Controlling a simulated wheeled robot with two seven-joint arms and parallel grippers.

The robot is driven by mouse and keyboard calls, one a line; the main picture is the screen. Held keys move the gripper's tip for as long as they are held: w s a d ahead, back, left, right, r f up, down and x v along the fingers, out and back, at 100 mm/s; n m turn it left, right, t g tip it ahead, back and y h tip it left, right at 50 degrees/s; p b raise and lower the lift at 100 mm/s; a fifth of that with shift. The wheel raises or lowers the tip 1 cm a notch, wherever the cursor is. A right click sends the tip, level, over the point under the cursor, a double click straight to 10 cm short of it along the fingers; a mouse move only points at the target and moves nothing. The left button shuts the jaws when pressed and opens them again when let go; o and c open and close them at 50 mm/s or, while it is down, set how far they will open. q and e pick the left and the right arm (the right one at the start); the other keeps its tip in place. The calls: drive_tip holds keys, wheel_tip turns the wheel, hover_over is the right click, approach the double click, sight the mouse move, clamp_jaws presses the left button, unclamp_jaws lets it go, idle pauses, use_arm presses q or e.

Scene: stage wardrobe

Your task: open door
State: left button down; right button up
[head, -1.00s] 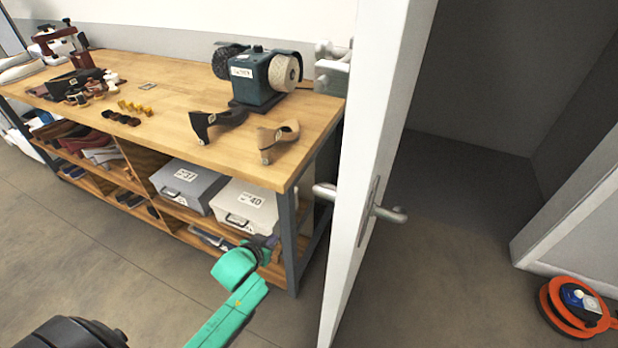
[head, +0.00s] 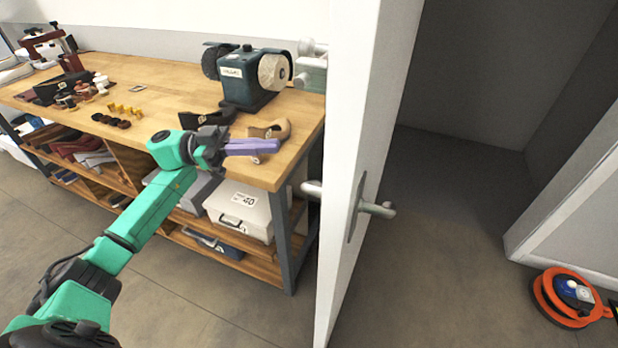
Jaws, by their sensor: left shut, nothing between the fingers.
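The white door (head: 353,90) stands ajar, seen nearly edge-on in the middle of the head view. A lever handle (head: 376,209) on a plate sits on its right face. Another lever (head: 312,187) sticks out on its left side. My left gripper (head: 277,146), with purple fingers on a green arm, is shut and empty. In the picture it lies over the front edge of the workbench, left of the door and apart from it. My right gripper is not in view.
A wooden workbench (head: 165,105) stands left of the door, with a grinder (head: 240,77) on top and boxes (head: 240,207) on its shelves. An orange cable reel (head: 547,300) lies on the floor at right. Floor beyond the doorway is clear.

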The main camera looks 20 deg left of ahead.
use_arm(q)
drive_tip(key=s+a+m+g+y, duration=0.1)
drive_tip(key=s+a+g, duration=0.2)
drive_tip(key=s+g, duration=0.1)
drive_tip(key=s+d+p, duration=0.2)
drive_tip(key=d+p, duration=0.3)
drive_tip(key=d, duration=0.9)
drive_tip(key=shift+y, duration=0.3)
drive_tip(key=shift+r, duration=0.1)
